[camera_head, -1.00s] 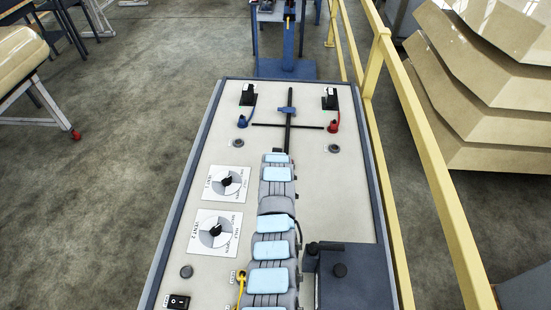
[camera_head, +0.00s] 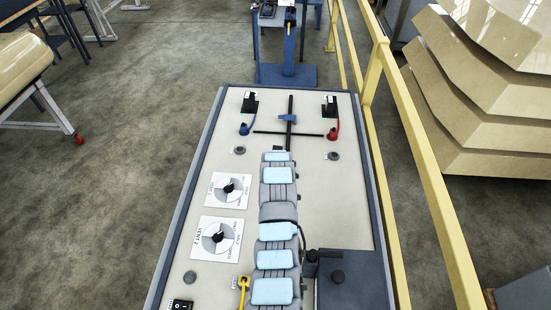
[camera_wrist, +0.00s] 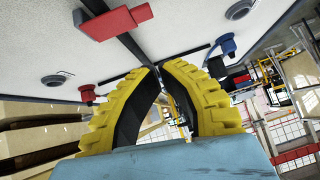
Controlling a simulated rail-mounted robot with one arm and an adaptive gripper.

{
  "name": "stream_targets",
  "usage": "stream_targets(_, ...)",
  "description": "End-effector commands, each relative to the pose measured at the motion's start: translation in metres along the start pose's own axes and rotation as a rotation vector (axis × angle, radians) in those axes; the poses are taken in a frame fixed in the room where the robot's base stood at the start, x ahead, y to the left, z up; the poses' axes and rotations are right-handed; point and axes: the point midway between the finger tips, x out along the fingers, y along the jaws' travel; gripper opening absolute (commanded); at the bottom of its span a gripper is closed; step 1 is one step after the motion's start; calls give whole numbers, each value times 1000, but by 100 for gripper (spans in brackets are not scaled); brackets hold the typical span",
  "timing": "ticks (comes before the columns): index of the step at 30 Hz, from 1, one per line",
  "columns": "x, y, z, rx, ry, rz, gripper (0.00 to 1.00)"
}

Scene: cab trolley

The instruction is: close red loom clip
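In the wrist view a red clip piece (camera_wrist: 112,21) lies across the black loom trunk at upper left, with a dark blue part beside it. The trunk runs from it towards my gripper (camera_wrist: 160,69), which has yellow fingers with black pads. The fingertips meet or nearly meet, with nothing visible held; the red clip is apart from them. In the head view my arm hides the gripper and the near trunk. A blue loom clip (camera_head: 287,118) sits on the far trunk, beyond the cross branches. Whether the red clip is open is unclear.
A blue plug (camera_head: 245,129) and a red plug (camera_head: 332,134) flank the loom. Two black sockets stand at the far corners. Two dials (camera_head: 217,238) lie left of my arm, a dark box (camera_head: 355,280) right. A yellow rail (camera_head: 425,180) runs along the right side.

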Motion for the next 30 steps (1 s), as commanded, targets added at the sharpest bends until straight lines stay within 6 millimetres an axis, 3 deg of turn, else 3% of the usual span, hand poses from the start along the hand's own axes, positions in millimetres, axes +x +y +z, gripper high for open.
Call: stream_targets(30,-81,-6,1,-1,1,1,0)
